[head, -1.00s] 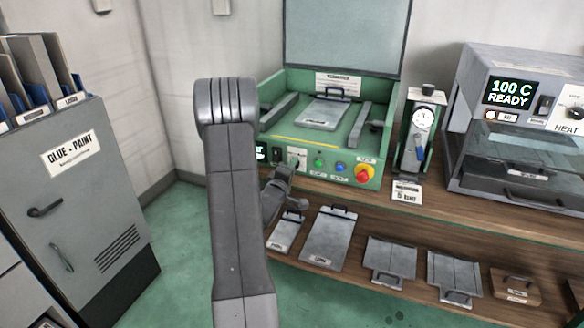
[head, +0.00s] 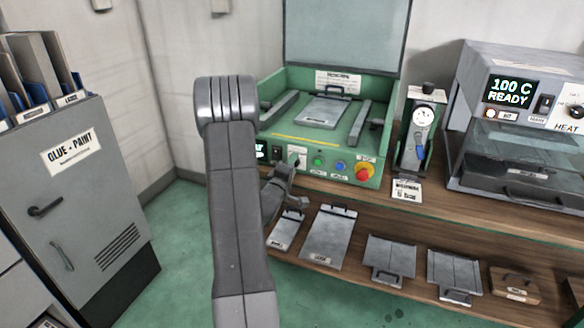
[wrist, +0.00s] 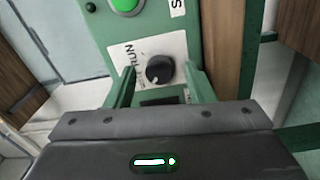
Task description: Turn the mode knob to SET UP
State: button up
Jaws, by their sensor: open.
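The mode knob (wrist: 160,70) is black and round, on a white plate (wrist: 150,50) with RUN printed at its left in the wrist view. A pale mark shows on the knob's lower-left side. SET UP cannot be read; the plate's lower part is hidden behind my gripper. My gripper (wrist: 161,76) is open, with one green finger on each side of the knob and visible gaps between. In the head view, my gripper (head: 292,170) is at the front of the green machine (head: 330,172), below the small white plate (head: 297,152). The knob's setting is too small to read there.
A green button (head: 318,160), a blue button (head: 340,166) and a red-and-yellow stop button (head: 364,172) sit right of the plate. A black switch (head: 276,154) is at its left. Metal trays (head: 328,238) lie on the shelf below.

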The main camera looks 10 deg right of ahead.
jog(key=v, duration=1.3)
jog(key=shift+s+a, duration=0.25)
jog(key=shift+s, duration=0.1)
jog(key=shift+f, duration=0.1)
jog(key=x, duration=1.4)
jog(key=shift+s, duration=0.1)
